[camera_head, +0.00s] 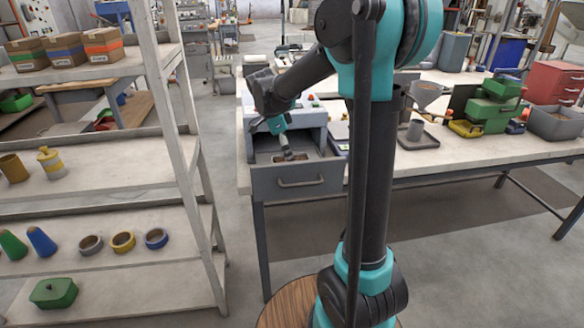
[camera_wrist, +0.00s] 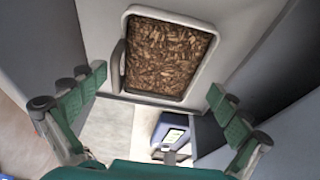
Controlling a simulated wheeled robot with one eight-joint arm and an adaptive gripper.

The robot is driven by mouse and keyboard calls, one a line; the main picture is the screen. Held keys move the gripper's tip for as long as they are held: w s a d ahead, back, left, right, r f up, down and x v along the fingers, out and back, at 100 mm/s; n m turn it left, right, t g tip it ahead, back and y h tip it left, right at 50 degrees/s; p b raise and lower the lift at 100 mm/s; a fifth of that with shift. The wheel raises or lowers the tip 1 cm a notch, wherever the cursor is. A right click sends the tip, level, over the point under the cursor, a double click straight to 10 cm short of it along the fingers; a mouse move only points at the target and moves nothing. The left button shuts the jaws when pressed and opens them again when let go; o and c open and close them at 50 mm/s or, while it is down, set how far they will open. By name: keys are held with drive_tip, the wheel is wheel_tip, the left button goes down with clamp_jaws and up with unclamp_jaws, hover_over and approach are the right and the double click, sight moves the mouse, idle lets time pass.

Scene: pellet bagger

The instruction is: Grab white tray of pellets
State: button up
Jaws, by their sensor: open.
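The white tray (camera_wrist: 150,101) full of brown pellets (camera_wrist: 168,55) is at the top middle of the wrist view. A light loop, like a handle, shows on its left side. In the head view, brown pellets (camera_head: 284,158) show inside the open grey drawer (camera_head: 270,187), and my gripper largely hides the tray there. My gripper (camera_wrist: 158,84) is open and empty, with its green fingers spread on both sides below the tray in the picture. In the head view, my gripper (camera_head: 288,153) points down into the drawer. No contact with the tray is visible.
The drawer walls (camera_wrist: 232,75) stand close around the tray. A scale-like device with a display (camera_wrist: 172,134) is nearby. A shelf rack (camera_head: 180,150) stands left of the drawer. A funnel stand (camera_head: 418,135) and a green machine (camera_head: 490,110) are on the bench to the right.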

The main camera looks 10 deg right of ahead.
drive_tip(key=shift+x, duration=1.3)
drive_tip(key=shift+c, duration=0.6)
drive_tip(key=c, duration=0.9)
drive_tip(key=shift+c, duration=0.2)
drive_tip(key=shift+r, duration=0.15)
